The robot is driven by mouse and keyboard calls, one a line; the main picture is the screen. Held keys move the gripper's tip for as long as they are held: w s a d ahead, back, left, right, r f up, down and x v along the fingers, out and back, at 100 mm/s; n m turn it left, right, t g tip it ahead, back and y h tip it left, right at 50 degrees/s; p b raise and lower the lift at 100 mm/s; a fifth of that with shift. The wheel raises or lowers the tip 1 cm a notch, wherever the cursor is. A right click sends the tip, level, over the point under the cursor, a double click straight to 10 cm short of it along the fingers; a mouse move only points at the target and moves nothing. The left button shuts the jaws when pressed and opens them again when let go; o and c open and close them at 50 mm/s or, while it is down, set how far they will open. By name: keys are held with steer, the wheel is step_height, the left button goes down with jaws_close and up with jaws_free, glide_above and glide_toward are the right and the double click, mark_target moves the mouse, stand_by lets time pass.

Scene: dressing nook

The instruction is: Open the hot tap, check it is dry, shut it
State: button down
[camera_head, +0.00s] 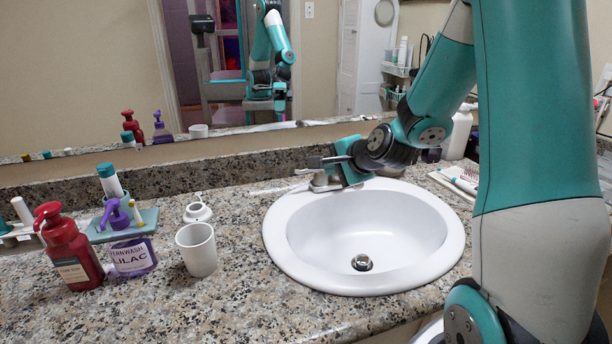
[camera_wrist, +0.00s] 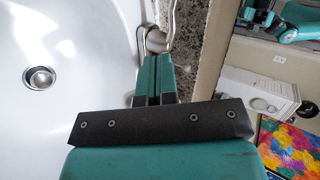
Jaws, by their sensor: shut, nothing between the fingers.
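The metal tap (camera_head: 319,182) stands at the back left rim of the white oval basin (camera_head: 278,247). My gripper (camera_head: 343,172) is at the tap, coming from the right, and partly hides it. In the wrist view my gripper's teal fingers (camera_wrist: 155,62) are together with nothing between them, their tips close to the shiny tap (camera_wrist: 155,40). I cannot tell whether they touch it. Which handle is hot, and its exact position, I cannot tell. No running water shows in the basin, and the drain (camera_head: 362,262) is in clear view.
A white cup (camera_head: 197,250), a red pump bottle (camera_head: 70,250) and a lilac jar (camera_head: 132,257) stand left of the basin. A teal tray (camera_head: 150,219) is behind them. A mirror (camera_head: 240,60) rises behind the counter. A white tray (camera_head: 455,183) lies right of the basin.

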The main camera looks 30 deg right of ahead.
mark_target(301, 172)
steer(key=x, duration=0.6)
steer(key=r+x, duration=0.1)
steer(key=x, duration=0.2)
steer(key=shift+w+a+f, duration=0.15)
steer(key=shift+w+f, duration=0.05)
steer(key=shift+w, duration=0.45)
steer(key=shift+w+f, duration=0.15)
steer(key=shift+w, duration=0.65)
steer(key=shift+w+a, duration=0.1)
steer(key=shift+w, duration=0.45)
